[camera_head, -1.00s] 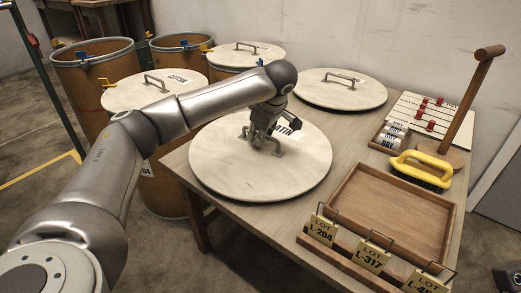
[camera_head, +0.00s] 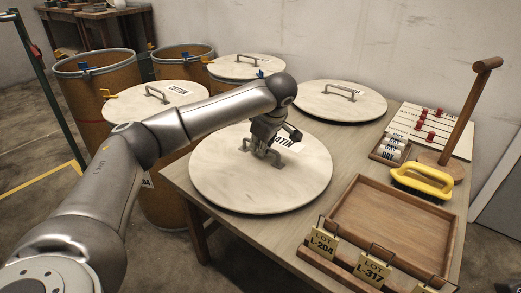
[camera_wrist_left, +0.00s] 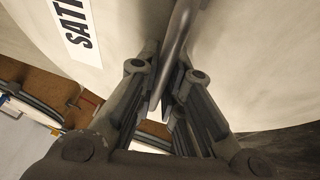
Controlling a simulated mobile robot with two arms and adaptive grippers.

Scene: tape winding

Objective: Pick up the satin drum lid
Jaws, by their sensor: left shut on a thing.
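The satin drum lid (camera_head: 225,185) is a round, pale, flat disc near the table's left end, with a white label at its upper right. In the left wrist view the lid (camera_wrist_left: 255,70) fills most of the background, and its label (camera_wrist_left: 78,30) shows "SATI" before the edge. My left gripper (camera_head: 262,150) comes down from above onto the lid's handle. In the left wrist view the grey handle bar (camera_wrist_left: 180,35) runs between its two fingers, which are shut on it. My right gripper is not in view.
Another handled lid (camera_head: 325,105) lies behind on the table (camera_head: 190,190). Brown drums (camera_head: 95,95) stand at the left, some with lids. At the right are an empty wooden tray (camera_head: 390,225), lot tags (camera_head: 323,243), a yellow-handled brush (camera_head: 425,178) and a wooden post (camera_head: 465,110).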

